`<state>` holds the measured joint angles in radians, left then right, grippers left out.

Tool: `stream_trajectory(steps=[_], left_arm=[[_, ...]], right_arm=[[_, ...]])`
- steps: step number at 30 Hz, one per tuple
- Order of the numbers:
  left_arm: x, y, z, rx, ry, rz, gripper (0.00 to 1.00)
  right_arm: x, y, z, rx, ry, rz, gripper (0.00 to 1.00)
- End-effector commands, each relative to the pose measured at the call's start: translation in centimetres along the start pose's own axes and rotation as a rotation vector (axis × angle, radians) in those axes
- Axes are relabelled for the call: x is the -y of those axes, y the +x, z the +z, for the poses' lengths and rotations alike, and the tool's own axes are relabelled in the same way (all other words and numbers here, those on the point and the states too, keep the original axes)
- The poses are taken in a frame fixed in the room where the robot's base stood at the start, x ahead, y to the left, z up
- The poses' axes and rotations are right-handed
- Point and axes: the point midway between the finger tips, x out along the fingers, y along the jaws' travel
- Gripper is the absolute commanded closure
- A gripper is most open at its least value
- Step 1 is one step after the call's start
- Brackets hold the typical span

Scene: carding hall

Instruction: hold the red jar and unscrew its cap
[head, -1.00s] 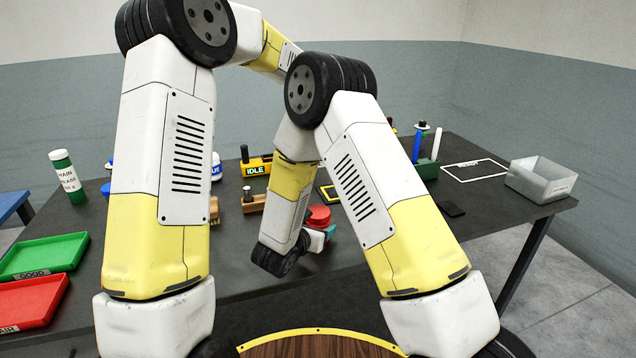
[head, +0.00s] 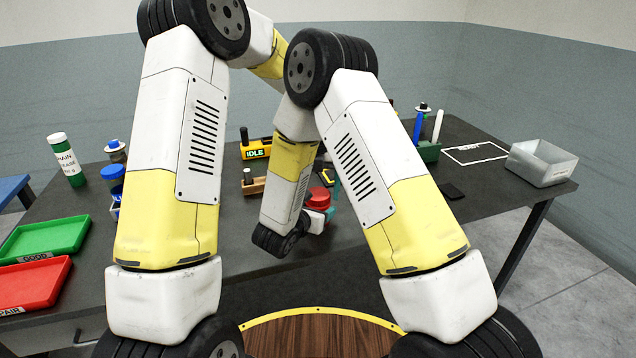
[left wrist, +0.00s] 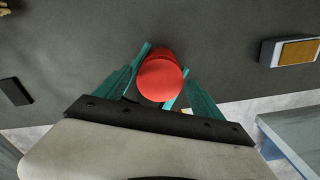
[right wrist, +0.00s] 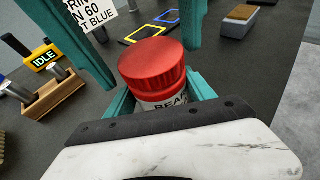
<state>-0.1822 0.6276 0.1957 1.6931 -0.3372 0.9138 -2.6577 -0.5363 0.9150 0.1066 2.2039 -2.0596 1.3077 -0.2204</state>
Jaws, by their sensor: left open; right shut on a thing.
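The red jar (head: 318,200) is near the middle of the table in the head view, partly hidden by my right arm. In the right wrist view its ribbed red cap (right wrist: 152,62) is on, above a pale label (right wrist: 165,101) partly reading "BEA". My right gripper (right wrist: 160,98) is shut on the jar's body, below the cap. My left gripper (left wrist: 163,72) is open, with its teal fingers on either side of the cap in the left wrist view. Whether they touch the cap I cannot tell. In the head view a teal left finger (head: 336,182) shows beside the jar.
A yellow "IDLE" block (head: 256,150) and a wooden block (head: 254,187) stand left of the jar. A dark flat piece (head: 452,191) and a grey bin (head: 540,165) are to the right. A green tray (head: 40,240) and a red tray (head: 35,285) lie at left.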

Motion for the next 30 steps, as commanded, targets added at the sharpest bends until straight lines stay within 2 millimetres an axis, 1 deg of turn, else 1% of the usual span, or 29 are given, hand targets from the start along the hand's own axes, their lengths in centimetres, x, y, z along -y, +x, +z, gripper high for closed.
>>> stream_trajectory(steps=[6,8,9,11,15,16,17,20,23,26,30], left_arm=[[0.01,0.03,0.00,0.000,0.000,0.000,0.22],[0.01,0.03,0.00,0.000,0.000,0.000,0.32],[0.01,0.02,0.00,0.000,0.000,0.000,0.39],[0.01,0.01,0.00,0.000,0.000,0.000,0.51],[0.01,0.00,0.01,0.000,0.000,0.000,0.79],[0.01,0.00,0.01,0.000,0.000,0.000,0.85],[0.01,0.00,0.01,0.000,-0.001,0.000,0.88],[0.02,-0.01,0.01,0.000,-0.024,0.000,0.89],[0.07,-0.04,0.00,0.001,-0.138,-0.001,0.89],[0.06,-0.06,0.01,0.001,-0.348,0.000,0.89],[0.07,-0.09,0.01,0.001,-0.689,0.000,0.89]], right_arm=[[-0.01,0.00,0.06,0.001,0.001,0.000,1.00],[-0.01,0.00,0.06,0.001,0.001,0.000,1.00],[-0.01,0.00,0.06,0.001,0.001,0.000,1.00],[-0.01,0.00,0.06,0.001,0.001,0.000,1.00],[-0.01,0.00,0.06,0.001,0.001,0.000,1.00],[-0.01,0.00,0.06,0.002,0.001,0.000,1.00],[-0.01,0.00,0.06,0.002,0.001,0.000,1.00],[-0.01,0.00,0.06,0.002,0.001,0.000,1.00],[-0.01,0.00,0.06,0.002,0.001,0.000,1.00],[-0.02,0.00,0.06,0.002,0.001,0.000,1.00],[-0.02,0.00,0.06,0.001,0.001,0.000,1.00]])
